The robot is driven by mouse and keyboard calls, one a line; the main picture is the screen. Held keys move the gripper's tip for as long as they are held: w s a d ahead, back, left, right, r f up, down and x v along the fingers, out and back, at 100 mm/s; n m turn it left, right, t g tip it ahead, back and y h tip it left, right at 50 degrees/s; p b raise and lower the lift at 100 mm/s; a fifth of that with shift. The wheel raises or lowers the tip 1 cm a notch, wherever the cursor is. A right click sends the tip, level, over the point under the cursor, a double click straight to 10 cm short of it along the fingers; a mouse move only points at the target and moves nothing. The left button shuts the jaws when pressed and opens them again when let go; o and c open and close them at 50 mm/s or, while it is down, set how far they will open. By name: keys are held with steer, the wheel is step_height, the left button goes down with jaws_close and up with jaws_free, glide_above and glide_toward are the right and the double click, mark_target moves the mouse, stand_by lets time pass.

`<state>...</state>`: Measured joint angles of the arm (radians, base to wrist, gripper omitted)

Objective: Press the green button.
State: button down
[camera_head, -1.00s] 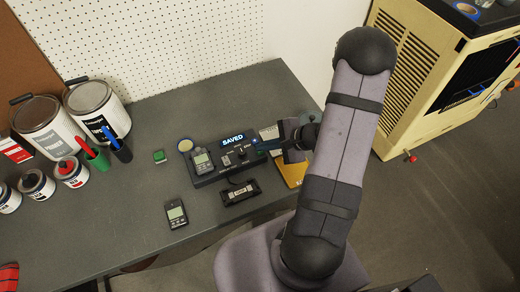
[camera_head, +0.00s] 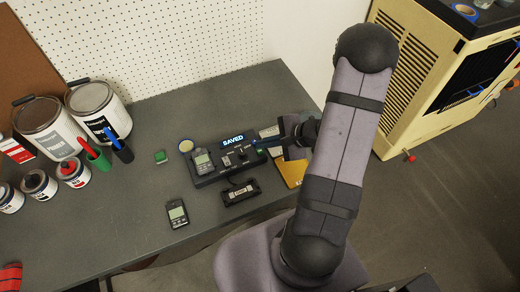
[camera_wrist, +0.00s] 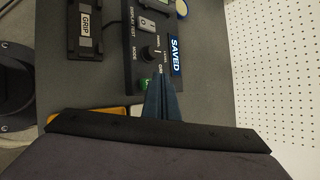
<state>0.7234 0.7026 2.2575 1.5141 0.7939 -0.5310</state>
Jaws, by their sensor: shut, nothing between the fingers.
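A dark control box (camera_head: 225,166) lies on the grey bench with a lit display (camera_head: 233,141) reading SAVED. A small green button (camera_wrist: 147,84) sits at one end of its panel, partly covered by my fingers in the wrist view. It also shows as a small green patch in the head view (camera_head: 259,151). My gripper (camera_wrist: 163,78) is shut and empty, its blue fingertips over the panel between the green button and the display. In the head view my gripper (camera_head: 256,143) reaches in from the right. I cannot tell whether the fingertips touch the panel.
A separate small green-topped block (camera_head: 160,157) lies left of the box. A handheld meter (camera_head: 177,213) and a part labelled GRIP (camera_head: 240,192) lie in front. Paint cans (camera_head: 98,112) stand at the left, and a pegboard (camera_head: 160,45) rises behind.

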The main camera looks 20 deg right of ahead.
mark_target(264, 152)
steer(key=shift+r+p, duration=1.5)
steer(key=shift+r, duration=0.85)
steer(key=shift+f+m, duration=0.1)
steer(key=shift+m, duration=0.3)
steer(key=s+a+f+n+g+y, duration=0.15)
steer(key=s+a+g, duration=0.25)
steer(key=s, duration=0.6)
steer(key=s+d+r+n+g+h, duration=0.25)
steer(key=s+n+g+h, duration=0.3)
steer(key=s+n, duration=0.5)
steer(key=w+a+r+n+t+h, duration=0.2)
steer(key=w+a+r+n, duration=0.4)
steer(key=a+r+n, duration=0.1)
steer(key=shift+r+t, duration=0.35)
steer(key=shift+r, duration=0.25)
